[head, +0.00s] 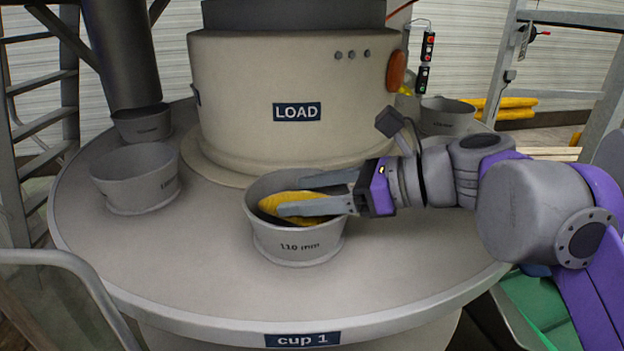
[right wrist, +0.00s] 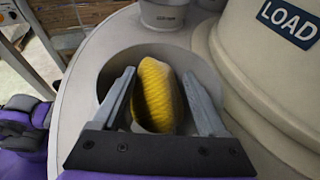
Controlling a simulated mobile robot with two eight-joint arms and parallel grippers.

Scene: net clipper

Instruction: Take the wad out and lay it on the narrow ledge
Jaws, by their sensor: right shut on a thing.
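The wad (head: 281,201) is a yellow net bundle inside the front cup (head: 298,247), which is grey and marked 110 mm. My right gripper (head: 290,196) reaches into this cup from the right and is shut on the wad, one finger on each side. In the right wrist view the wad (right wrist: 158,92) stands between the two grey fingers, with the cup rim (right wrist: 108,72) around them. The wad's lower end is hidden. I cannot pick out the narrow ledge for certain. My left gripper is not in view.
The cup stands on a round grey table (head: 190,262). Other cups stand at the left (head: 137,182), back left (head: 142,122) and back right (head: 447,116). A drum marked LOAD (head: 240,90) rises behind. A handrail (head: 85,285) is at the front left. The table's front left is clear.

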